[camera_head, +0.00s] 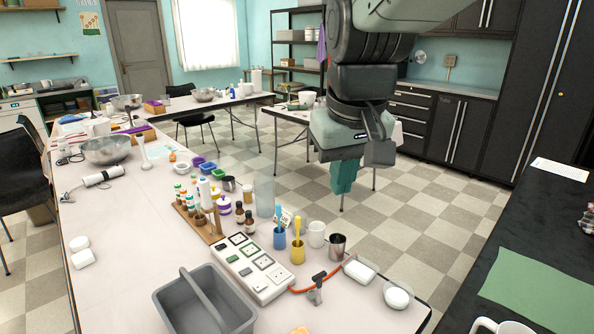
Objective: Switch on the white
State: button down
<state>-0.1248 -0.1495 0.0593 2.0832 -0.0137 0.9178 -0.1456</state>
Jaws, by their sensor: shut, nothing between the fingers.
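A white power strip (273,291) lies on the near table, with several sockets and small dark or green switches on its top. The state of each switch is too small to tell. My gripper (342,190) hangs above and to the right of the strip, past the table's right edge in the picture. Its teal fingers point down, shut and empty, and touch nothing.
A grey handled caddy (187,323) stands left of the strip. Blue (279,240) and yellow (298,254) cups with brushes, a white mug (317,235) and a metal cup (337,246) stand behind it. An orange cord (328,278) lies right. Bottles stand on a wooden rack (188,219).

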jog(key=w+a+f+n+g, duration=0.2)
jog(key=w+a+f+n, duration=0.1)
jog(key=w+a+f, duration=0.65)
jog(key=n+g, duration=0.2)
send_over(256, 288)
jog(key=w+d, duration=0.1)
jog(key=d, duration=0.1)
notch_tip(256, 288, down, 16)
jog(key=shift+w+a+y, duration=0.2)
jog(key=shift+a+y, duration=0.05)
jog(key=shift+y, duration=0.05)
jog(key=shift+f, duration=0.1)
jog(key=f, duration=0.9)
jog(key=s+a+f, duration=0.1)
jog(key=f, duration=0.3)
jog(key=shift+s+a+f, duration=0.1)
jog(key=shift+f, duration=0.3)
jog(key=shift+s+a+f, duration=0.1)
jog(key=shift+f, duration=0.15)
